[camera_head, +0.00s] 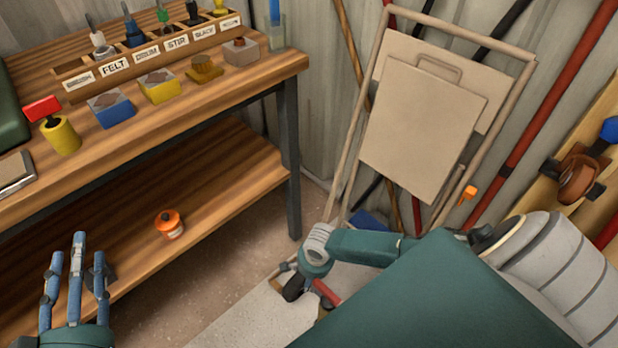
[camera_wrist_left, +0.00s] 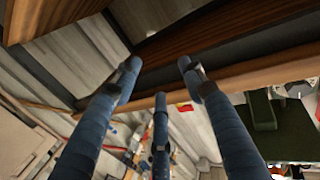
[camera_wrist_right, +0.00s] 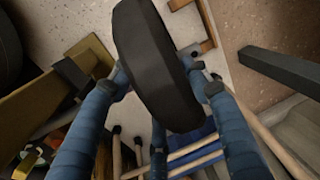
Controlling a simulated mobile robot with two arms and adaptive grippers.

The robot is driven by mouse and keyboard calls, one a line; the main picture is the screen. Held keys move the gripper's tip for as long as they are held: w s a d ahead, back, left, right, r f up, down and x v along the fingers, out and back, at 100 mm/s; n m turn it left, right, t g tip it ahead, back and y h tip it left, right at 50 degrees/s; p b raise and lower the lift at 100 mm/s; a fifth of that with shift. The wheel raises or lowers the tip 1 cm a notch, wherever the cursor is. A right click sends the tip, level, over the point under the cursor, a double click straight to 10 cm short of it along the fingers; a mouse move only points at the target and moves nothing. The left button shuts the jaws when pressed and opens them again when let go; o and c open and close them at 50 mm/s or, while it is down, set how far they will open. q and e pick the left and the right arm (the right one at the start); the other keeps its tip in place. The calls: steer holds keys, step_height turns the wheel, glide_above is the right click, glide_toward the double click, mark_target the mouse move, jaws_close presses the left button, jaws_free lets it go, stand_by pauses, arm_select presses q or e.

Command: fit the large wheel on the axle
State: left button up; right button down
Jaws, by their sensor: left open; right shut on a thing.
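The black large wheel (camera_wrist_right: 155,65) is between the fingers of my right gripper (camera_wrist_right: 160,90) in the right wrist view. It is held on its tread, tilted, with the pale floor behind it. I cannot make out the wheel or the right gripper's fingers in the head view, where my right arm covers much of the lower right. I cannot pick out the axle with certainty in any view. My left gripper (camera_head: 75,262) is open and empty in front of the bench. Its spread fingers also fill the left wrist view (camera_wrist_left: 155,85).
A wooden bench (camera_head: 225,165) with a dark leg stands at left. An orange container (camera_head: 170,224) sits on its lower shelf. A tan tubular frame with a flat panel (camera_head: 425,120) leans on the wall. Floor shows beside the bench leg.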

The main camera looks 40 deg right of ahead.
arm_select(q)
steer(key=shift+s+a+f+g, duration=0.15)
steer(key=shift+f+g, duration=0.2)
steer(key=shift+f, duration=0.3)
steer(key=shift+a+f+g, duration=0.15)
steer(key=shift+f+g, duration=0.2)
steer(key=shift+f, duration=0.3)
arm_select(e)
steer(key=shift+s, duration=0.3)
steer(key=c, duration=0.8)
jaws_free()
arm_select(q)
steer(key=shift+d, duration=0.1)
arm_select(e)
steer(key=shift+s, duration=0.1)
step_height(320, 180, up, 12)
steer(key=s, duration=0.1)
steer(key=shift+s+d, duration=0.15)
steer(key=shift+s, duration=0.15)
